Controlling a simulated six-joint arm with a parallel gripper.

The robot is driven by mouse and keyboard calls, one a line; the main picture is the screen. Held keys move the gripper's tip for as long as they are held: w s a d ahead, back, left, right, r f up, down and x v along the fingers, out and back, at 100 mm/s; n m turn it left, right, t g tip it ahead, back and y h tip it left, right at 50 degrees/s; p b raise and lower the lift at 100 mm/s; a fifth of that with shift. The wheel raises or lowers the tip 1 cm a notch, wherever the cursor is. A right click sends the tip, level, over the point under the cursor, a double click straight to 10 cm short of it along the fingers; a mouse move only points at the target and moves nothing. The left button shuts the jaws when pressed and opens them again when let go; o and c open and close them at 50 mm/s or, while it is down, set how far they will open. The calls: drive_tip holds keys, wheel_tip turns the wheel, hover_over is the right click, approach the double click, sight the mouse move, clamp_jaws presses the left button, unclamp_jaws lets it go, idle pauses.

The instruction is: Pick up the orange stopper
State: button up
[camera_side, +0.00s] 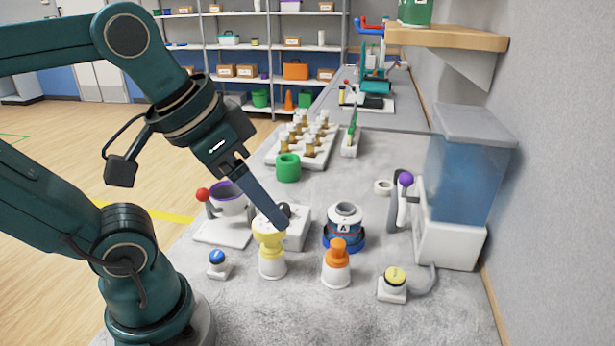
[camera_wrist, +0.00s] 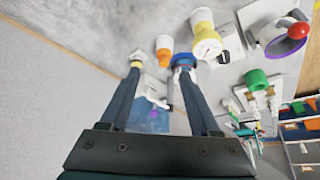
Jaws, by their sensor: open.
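The orange stopper (camera_side: 338,250) sits upright in the mouth of a small white cup (camera_side: 336,276) on the grey bench. In the wrist view the stopper (camera_wrist: 163,56) shows beyond the gap between my fingertips. My gripper (camera_side: 283,226) is open and empty. In the side view its fingertips are up and to the left of the stopper, in front of or over the yellow-topped piece (camera_side: 270,240). The fingers overlap in the side view, but in the wrist view my gripper (camera_wrist: 158,68) shows them well apart.
A blue-ringed magnet-like unit (camera_side: 344,238) stands just behind the stopper. A yellow button (camera_side: 395,276) is to the right, a blue button (camera_side: 217,257) to the left. A water tank (camera_side: 465,165) stands at the right wall.

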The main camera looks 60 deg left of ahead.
drive_tip(key=m, duration=0.1)
drive_tip(key=m+t+y, duration=0.6)
drive_tip(key=m+y, duration=0.1)
drive_tip(key=m, duration=2.2)
hover_over(340, 241)
drive_tip(key=s+d, duration=0.1)
drive_tip(key=s, duration=0.1)
wheel_tip(340, 241, down, 13)
drive_tip(key=shift+f, duration=0.4)
drive_tip(key=shift+x, duration=2.5)
